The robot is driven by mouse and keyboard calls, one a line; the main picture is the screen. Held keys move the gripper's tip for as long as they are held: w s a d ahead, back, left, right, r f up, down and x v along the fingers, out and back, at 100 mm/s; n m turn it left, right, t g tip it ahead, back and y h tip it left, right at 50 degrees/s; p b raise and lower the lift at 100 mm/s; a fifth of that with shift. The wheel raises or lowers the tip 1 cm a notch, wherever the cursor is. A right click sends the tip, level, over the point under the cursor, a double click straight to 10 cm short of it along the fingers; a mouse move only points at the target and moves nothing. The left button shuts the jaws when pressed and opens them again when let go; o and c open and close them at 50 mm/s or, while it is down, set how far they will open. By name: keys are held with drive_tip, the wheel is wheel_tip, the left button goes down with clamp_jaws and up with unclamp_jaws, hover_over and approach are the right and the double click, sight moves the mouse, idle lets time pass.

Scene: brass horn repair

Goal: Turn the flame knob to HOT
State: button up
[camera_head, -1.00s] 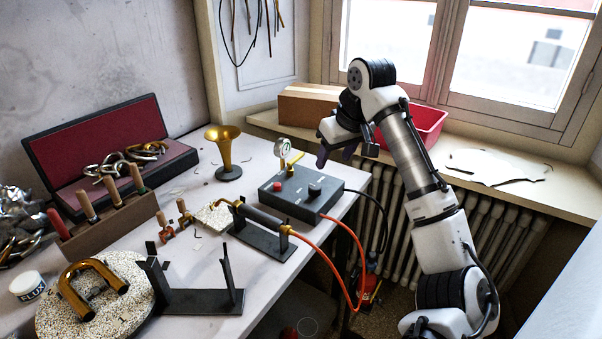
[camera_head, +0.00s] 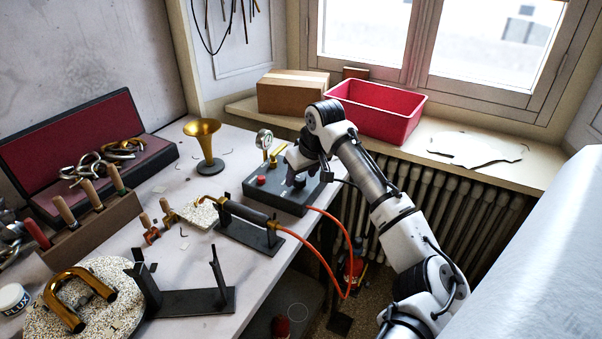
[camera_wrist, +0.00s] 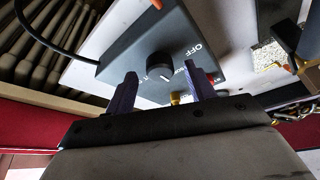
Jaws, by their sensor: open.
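The dark grey control box (camera_head: 262,201) stands near the right edge of the workbench, with a pressure gauge (camera_head: 264,138), a brass lever (camera_head: 277,154) and a red button (camera_head: 261,180) on it. Its black flame knob (camera_wrist: 159,65) shows in the wrist view, with a pale pointer line and the letters OFF at its upper right; other lettering is partly hidden. My gripper (camera_wrist: 160,88) is open. In the wrist view its two purple fingertips lie either side of and below the knob, apart from it. In the head view my gripper (camera_head: 297,178) is over the box's right part.
A torch (camera_head: 245,212) with an orange hose (camera_head: 338,240) rests on a stand left of the box. A brass horn bell (camera_head: 203,140) stands behind it. A red bin (camera_head: 378,110) and a cardboard box (camera_head: 291,92) sit on the windowsill.

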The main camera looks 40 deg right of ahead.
drive_tip(key=shift+w+f, duration=0.25)
drive_tip(key=shift+f, duration=0.3)
drive_tip(key=c, duration=1)
